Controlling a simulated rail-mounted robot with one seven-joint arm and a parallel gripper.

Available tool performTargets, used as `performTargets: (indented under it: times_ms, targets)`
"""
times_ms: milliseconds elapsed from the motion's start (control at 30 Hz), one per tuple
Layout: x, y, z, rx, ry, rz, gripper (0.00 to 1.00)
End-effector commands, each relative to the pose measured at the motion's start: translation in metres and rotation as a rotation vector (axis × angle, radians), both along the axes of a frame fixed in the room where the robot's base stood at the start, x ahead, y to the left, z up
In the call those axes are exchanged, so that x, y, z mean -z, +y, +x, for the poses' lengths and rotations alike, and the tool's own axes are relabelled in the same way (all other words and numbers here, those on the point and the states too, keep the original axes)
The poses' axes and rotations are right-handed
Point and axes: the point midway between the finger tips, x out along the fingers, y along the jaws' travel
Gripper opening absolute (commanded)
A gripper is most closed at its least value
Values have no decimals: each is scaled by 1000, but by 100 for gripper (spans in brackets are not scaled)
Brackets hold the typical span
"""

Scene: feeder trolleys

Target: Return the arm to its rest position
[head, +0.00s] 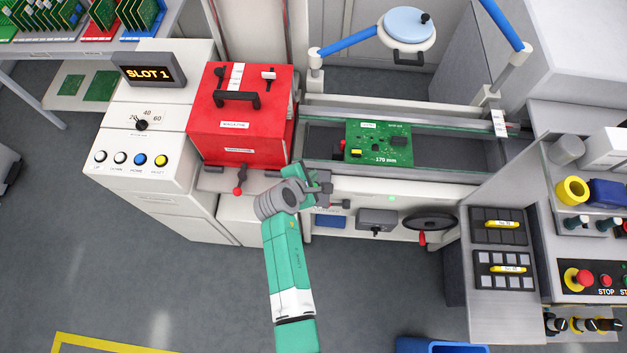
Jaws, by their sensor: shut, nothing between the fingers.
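My gripper (326,188) is at the end of my green and grey arm, in front of the machine's front rail. It is small in the picture; its fingers look close together and I see nothing held between them. My arm reaches up from the bottom centre of the head view and bends at the wrist, just right of a small lever with a red knob (238,190). The wrist hides part of the machine's front edge.
A red box (225,130) with a black handle stands left of my gripper. A green circuit board (378,143) sits between the rails behind it. A handwheel (430,222) and feeder modules are to the right. A blue bin (440,346) is at the bottom. Grey floor is open at left.

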Motion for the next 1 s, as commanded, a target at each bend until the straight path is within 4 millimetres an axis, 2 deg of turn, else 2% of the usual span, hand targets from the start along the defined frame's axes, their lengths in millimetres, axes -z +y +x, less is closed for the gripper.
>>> performTargets:
  times_ms: [433,467,533,567,667,700,767,800,867,900,967,1000]
  targets:
    - [2,0,0,0,0,0,0]
    - [-1,0,1,3,-6,5,0]
    - [-19,2,9,25,-48,41,0]
    - [-33,3,15,42,-83,73,0]
    - [-109,8,42,131,-261,249,0]
    - [-145,10,51,169,-343,339,0]
    - [-200,12,61,218,-461,476,0]
    - [-236,12,65,247,-536,568,0]
    - [-291,12,67,281,-644,709,0]
    - [-328,12,65,297,-712,805,0]
    - [-382,10,59,313,-809,952,0]
    - [-418,9,52,319,-871,1052,0]
